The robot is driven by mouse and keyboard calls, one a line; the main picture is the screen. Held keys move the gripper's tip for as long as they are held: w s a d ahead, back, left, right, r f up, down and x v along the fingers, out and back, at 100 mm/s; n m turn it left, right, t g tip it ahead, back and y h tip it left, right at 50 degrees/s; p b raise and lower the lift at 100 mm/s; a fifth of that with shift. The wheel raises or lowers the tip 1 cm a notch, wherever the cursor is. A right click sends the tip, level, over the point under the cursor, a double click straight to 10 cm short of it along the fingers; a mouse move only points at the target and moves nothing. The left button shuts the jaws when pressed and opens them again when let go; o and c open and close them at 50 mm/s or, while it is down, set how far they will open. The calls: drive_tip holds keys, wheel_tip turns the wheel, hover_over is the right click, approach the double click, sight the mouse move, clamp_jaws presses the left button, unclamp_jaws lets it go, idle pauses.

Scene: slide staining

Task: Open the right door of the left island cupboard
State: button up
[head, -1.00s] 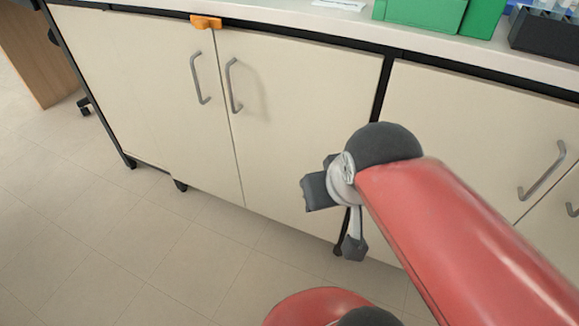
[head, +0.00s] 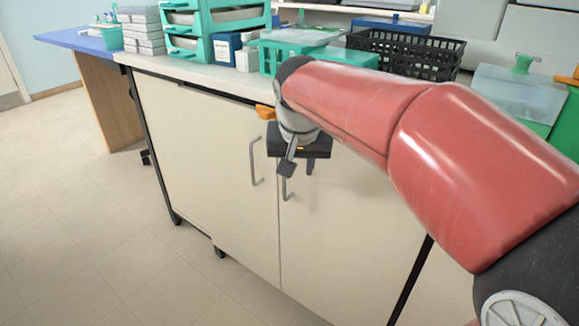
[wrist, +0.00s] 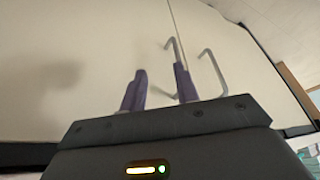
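The left island cupboard has two flat cream doors, both shut. The right door (head: 345,225) has a grey bar handle (head: 287,190), partly hidden by my gripper in the head view. The left door (head: 220,180) has a matching handle (head: 254,162). My gripper (head: 299,169) is in front of the upper right door, fingers apart and empty. The left door's handle (wrist: 213,70) is farther right. Contact cannot be told.
An orange piece (head: 265,112) sits at the top of the door seam. The worktop carries green drawers (head: 215,35), a black basket (head: 405,55) and boxes. A blue-topped table (head: 80,40) stands far left. The floor (head: 90,210) at left is clear.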

drive_tip(key=w+a, duration=0.3)
hover_over(285, 197)
drive_tip(key=f, duration=0.7)
drive_tip(key=shift+w+f, duration=0.1)
drive_tip(key=shift+w, duration=0.2)
clamp_jaws()
